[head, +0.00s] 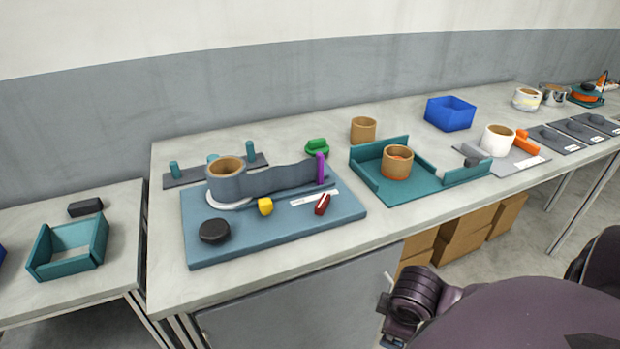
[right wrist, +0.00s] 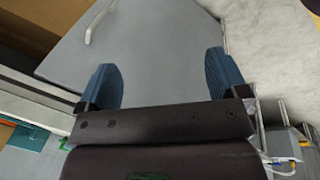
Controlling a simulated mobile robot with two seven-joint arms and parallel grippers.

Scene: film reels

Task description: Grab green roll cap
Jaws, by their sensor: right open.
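The green roll cap (head: 317,148) lies on the long table, behind the blue-grey board (head: 222,250), and looks upright with a raised grip on top. My right gripper (right wrist: 165,78) shows in the right wrist view with its two blue fingers wide apart and nothing between them. In the head view, my dark right arm is at the lower right, in front of the table edge and well away from the cap. The cap is not seen in the right wrist view. My left gripper is in neither view.
The board carries a tape roll (head: 226,167), a purple post (head: 320,168), a yellow piece (head: 265,206) and a black knob (head: 214,231). A cardboard ring (head: 363,130) and a teal tray (head: 368,179) stand right of the cap. A blue box (head: 450,113) is farther right.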

